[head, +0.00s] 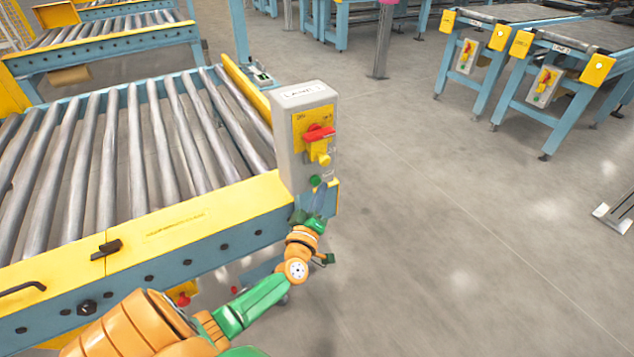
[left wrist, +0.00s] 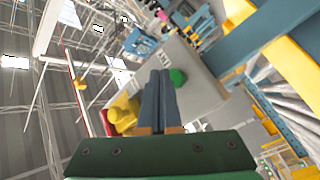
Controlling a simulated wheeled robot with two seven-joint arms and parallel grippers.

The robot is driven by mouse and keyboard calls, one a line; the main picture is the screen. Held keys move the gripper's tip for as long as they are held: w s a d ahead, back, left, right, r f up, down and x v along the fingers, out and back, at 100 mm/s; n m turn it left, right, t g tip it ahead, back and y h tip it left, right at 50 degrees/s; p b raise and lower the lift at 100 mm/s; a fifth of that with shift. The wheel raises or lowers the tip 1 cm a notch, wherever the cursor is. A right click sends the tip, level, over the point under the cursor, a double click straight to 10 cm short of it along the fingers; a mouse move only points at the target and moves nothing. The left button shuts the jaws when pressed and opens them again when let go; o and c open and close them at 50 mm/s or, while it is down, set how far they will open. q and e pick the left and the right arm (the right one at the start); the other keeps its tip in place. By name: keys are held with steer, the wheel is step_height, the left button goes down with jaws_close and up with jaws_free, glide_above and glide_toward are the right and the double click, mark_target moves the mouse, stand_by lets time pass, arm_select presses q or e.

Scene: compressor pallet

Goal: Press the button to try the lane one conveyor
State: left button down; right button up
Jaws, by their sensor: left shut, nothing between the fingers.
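A grey control box (head: 289,150) stands upright on the near right corner of the roller conveyor (head: 130,160). Its top label is too small to read surely. A red switch handle (head: 319,133) sits on its yellow plate, and a green button (head: 315,181) sits low on its face. My left gripper (head: 320,192) is shut and empty, its fingers just below the button. In the left wrist view the closed fingertips (left wrist: 158,74) point at the box, beside the green button (left wrist: 178,77). Whether they touch the box I cannot tell. My right gripper is out of view.
Two more conveyors with similar boxes (head: 467,56) (head: 543,86) stand at the upper right. A pole (head: 383,40) stands at the back. The floor (head: 430,230) right of the near conveyor is clear. The conveyor's yellow edge (head: 170,225) runs beside my left arm.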

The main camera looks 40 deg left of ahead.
arm_select(q)
steer(key=shift+w+a, duration=0.1)
steer(key=shift+a, duration=0.15)
steer(key=shift+w+a, duration=0.2)
steer(key=shift+a, duration=0.25)
stand_by(0.7)
steer(key=shift+s+d, duration=0.4)
steer(key=shift+d, duration=0.45)
steer(key=shift+p, duration=0.35)
steer(key=shift+s+d+p, duration=0.25)
steer(key=shift+s+d, duration=0.05)
steer(key=shift+d, duration=0.45)
steer(key=shift+s+d+p, duration=0.25)
steer(key=shift+s+d, duration=0.1)
steer(key=shift+d, duration=0.45)
steer(key=shift+s+d+p, duration=0.25)
steer(key=shift+s+d, duration=0.05)
steer(key=shift+d, duration=0.45)
